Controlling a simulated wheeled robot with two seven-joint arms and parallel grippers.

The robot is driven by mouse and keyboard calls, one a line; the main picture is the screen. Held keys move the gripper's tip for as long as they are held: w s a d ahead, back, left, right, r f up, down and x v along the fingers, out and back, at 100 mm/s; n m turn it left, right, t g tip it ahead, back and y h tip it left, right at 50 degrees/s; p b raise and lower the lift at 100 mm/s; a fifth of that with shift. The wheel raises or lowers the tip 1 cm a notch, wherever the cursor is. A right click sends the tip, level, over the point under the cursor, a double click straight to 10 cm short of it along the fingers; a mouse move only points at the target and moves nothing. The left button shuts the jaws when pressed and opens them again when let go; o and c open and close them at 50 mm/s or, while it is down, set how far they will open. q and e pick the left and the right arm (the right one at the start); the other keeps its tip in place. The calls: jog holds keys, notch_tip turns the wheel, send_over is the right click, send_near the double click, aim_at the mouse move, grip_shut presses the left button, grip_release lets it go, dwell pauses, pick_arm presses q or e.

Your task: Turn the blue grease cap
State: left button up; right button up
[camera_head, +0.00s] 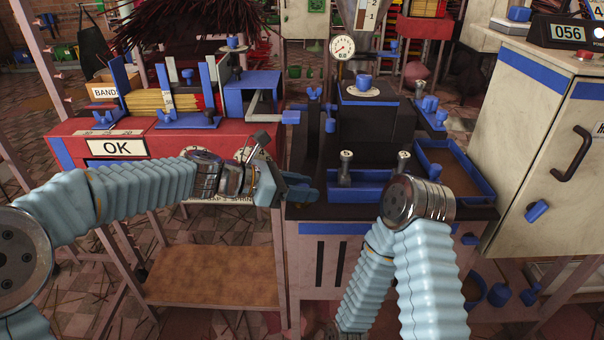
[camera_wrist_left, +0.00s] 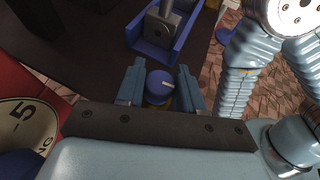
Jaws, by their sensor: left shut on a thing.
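The blue grease cap (camera_wrist_left: 160,84) is a round knob with a pale line on its top, low in the middle of the left wrist view. My left gripper (camera_wrist_left: 160,90) has one finger on each side of it and is shut on it. In the head view my left gripper (camera_head: 298,188) is at the front left corner of the dark machine top (camera_head: 330,211). I cannot make out the cap there, as the fingers cover that spot. My right arm bends up in front of the machine; its gripper is not seen.
A blue tray with two metal-topped posts (camera_head: 374,182) stands just right of my left gripper. A pressure gauge (camera_head: 342,47) and a black block with a blue knob (camera_head: 364,81) are behind. A red bench (camera_head: 66,138) with an OK sign is at the left.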

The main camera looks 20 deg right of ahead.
dwell(0.3)
pick_arm(q)
jog(key=o, duration=1)
jog(key=shift+c, duration=0.2)
jog(key=v, duration=1.3)
jog(key=shift+a, duration=0.4)
jog(key=shift+w+r, duration=0.1)
